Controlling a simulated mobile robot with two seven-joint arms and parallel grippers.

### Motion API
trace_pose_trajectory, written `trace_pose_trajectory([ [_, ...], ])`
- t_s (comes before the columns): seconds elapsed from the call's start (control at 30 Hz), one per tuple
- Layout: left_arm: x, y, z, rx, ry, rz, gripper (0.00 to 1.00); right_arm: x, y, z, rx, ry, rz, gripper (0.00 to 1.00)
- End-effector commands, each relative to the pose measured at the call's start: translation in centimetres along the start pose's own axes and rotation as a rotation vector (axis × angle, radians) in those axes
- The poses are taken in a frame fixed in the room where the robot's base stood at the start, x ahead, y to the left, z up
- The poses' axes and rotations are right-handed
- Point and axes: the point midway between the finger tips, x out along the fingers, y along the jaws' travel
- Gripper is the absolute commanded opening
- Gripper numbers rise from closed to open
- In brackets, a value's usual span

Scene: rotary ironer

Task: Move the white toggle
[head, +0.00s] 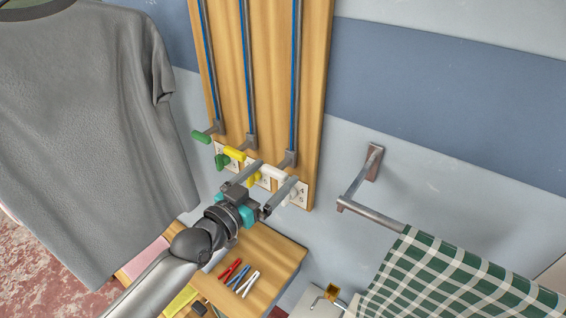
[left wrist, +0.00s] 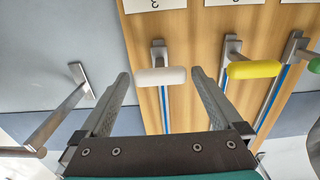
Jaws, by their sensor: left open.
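A white handle (head: 272,171) sticks out from the slider at the bottom of the rightmost blue rail on the wooden board. In the left wrist view the white handle (left wrist: 161,76) appears between the fingertips, with gaps on both sides. My left gripper (head: 276,173) is open and empty, its fingers reaching toward the board on either side of the handle. My right gripper is not in view.
Yellow (head: 234,153) and green (head: 201,136) handles stand to the left, close to my left gripper. A metal wall rail (head: 370,213) with a checked cloth (head: 450,285) is at right. A grey shirt (head: 90,120) hangs left.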

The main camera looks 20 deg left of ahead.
Motion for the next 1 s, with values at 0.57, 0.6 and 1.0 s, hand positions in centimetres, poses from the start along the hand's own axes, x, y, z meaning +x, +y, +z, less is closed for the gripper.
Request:
trace_pose_trajectory([
  [0.57,4.8,0.0,0.0,0.001,0.0,0.0,1.0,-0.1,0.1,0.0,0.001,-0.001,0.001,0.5],
  [0.6,4.8,0.0,0.0,0.001,0.0,0.0,1.0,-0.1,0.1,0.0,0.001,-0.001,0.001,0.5],
  [1.0,4.7,0.0,0.0,0.0,0.0,0.0,0.74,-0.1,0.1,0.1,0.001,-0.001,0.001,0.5],
])
